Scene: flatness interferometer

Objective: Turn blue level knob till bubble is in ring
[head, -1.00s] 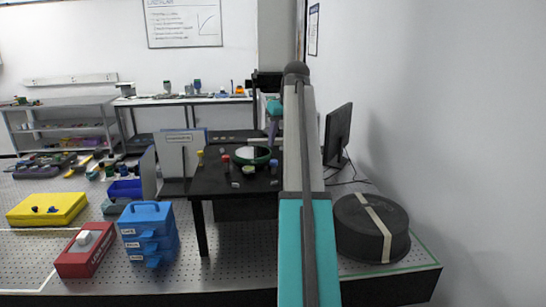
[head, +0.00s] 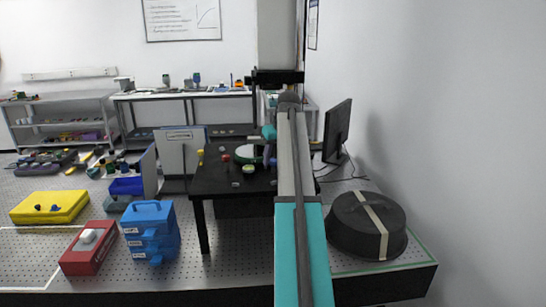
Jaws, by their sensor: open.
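A small blue knob (head: 273,161) shows at the right of the black table (head: 222,185), close beside my arm. A green-rimmed round part with a pale top (head: 247,153) sits left of it. A bubble and its ring are too small to make out. My arm reaches forward over the table's right side. My gripper (head: 269,148) hangs below the teal wrist, small and partly hidden, above or behind the blue knob; I cannot tell whether it touches. It is open, and I see nothing held.
A red knob (head: 226,157) and a yellow knob (head: 200,157) stand on the same table. An upright panel (head: 180,153) is at its left, a monitor (head: 337,131) at its right. A dark round case (head: 366,224), a blue drawer box (head: 149,232) and a red box (head: 89,248) stand nearer.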

